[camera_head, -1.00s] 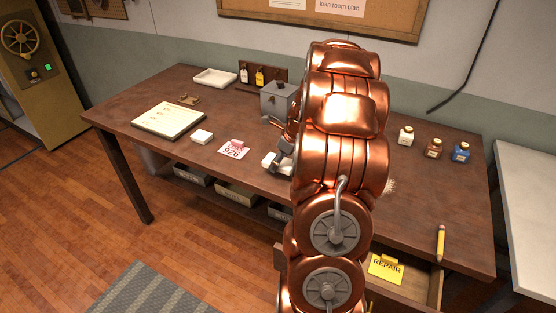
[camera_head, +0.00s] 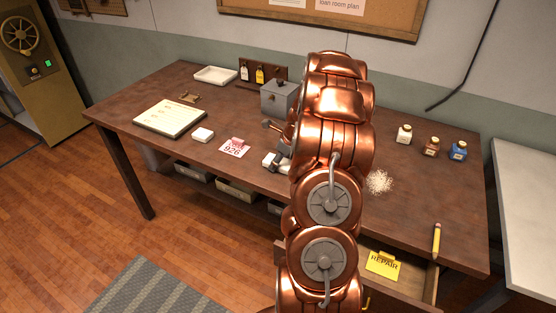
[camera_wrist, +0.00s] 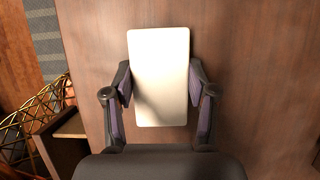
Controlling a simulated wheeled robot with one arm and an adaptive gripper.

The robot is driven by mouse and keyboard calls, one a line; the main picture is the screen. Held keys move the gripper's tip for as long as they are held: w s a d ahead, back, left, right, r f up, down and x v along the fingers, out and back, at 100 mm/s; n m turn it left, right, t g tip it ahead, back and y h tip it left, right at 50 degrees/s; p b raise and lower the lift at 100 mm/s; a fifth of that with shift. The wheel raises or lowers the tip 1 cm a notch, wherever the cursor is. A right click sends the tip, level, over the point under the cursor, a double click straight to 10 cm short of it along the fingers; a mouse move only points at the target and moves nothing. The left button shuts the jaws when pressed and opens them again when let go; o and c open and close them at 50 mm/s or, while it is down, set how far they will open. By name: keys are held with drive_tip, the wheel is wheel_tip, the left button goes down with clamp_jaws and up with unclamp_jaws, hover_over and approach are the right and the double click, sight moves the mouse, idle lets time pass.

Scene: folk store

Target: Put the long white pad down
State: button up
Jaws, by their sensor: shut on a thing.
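The long white pad (camera_wrist: 160,50) lies lengthwise between the two fingers of my gripper (camera_wrist: 160,92) in the wrist view. The dark fingers press on its long sides, and its far end reaches out past them. In the head view a small part of the pad (camera_head: 269,160) shows beside my gripper (camera_head: 280,154), low over the front part of the brown table (camera_head: 240,190). My arm hides the rest of it. I cannot tell whether the pad touches the tabletop.
A red-and-white numbered tag (camera_head: 234,148) and a small white block (camera_head: 202,134) lie left of the gripper. A grey box (camera_head: 278,100) stands behind it. White grains (camera_head: 380,182) are scattered right of my arm. An open drawer (camera_head: 405,285) holds a yellow repair tag (camera_head: 383,263).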

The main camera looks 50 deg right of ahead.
drive_tip(key=shift+f, duration=0.3)
drive_tip(key=o, duration=1)
drive_tip(key=shift+f, duration=0.1)
